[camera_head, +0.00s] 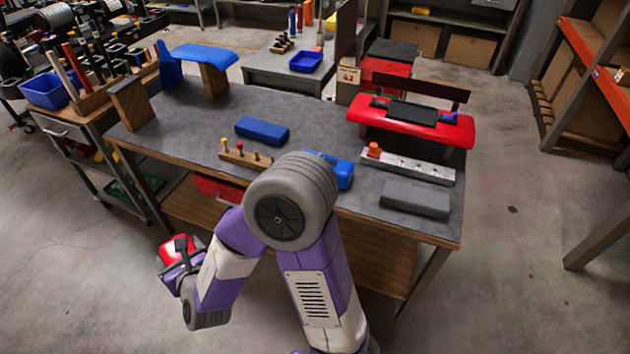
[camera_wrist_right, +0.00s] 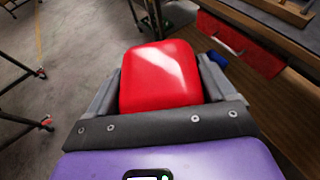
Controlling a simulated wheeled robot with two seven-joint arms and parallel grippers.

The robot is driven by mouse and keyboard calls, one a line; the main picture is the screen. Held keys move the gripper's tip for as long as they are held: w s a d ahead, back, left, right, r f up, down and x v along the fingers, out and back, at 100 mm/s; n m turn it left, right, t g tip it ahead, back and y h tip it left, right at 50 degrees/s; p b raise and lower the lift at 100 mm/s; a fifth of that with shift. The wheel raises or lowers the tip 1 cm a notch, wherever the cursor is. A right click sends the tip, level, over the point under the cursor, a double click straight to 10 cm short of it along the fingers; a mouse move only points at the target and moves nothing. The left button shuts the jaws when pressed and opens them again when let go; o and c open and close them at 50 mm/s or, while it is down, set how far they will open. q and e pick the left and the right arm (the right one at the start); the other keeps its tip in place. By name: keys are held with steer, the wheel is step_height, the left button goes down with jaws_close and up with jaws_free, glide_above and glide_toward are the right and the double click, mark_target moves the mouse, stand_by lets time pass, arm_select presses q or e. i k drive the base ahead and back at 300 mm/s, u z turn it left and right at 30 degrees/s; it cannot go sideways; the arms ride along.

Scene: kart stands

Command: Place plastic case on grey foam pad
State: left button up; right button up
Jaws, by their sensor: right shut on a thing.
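My right gripper (camera_wrist_right: 160,85) is shut on a glossy red plastic case (camera_wrist_right: 160,78), with one finger on each side of it. In the head view the case (camera_head: 176,250) shows at the end of my right arm, low in front of the workbench and left of its middle, over the floor. My right gripper (camera_head: 182,250) is partly turned away there. The grey foam pad (camera_head: 415,198) lies flat and bare at the bench's front right corner, well apart from the case. My left gripper is not in view.
The dark workbench (camera_head: 215,115) holds a blue block (camera_head: 262,131), a wooden peg strip (camera_head: 245,154), a blue item (camera_head: 344,174) partly behind my arm, a grey slotted rail (camera_head: 405,166) and a red bodywork piece (camera_head: 410,120). A tool cart (camera_head: 85,115) stands at the left.

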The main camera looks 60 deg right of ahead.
mark_target(414, 199)
steer(key=z, duration=2.15)
steer(key=i, duration=1)
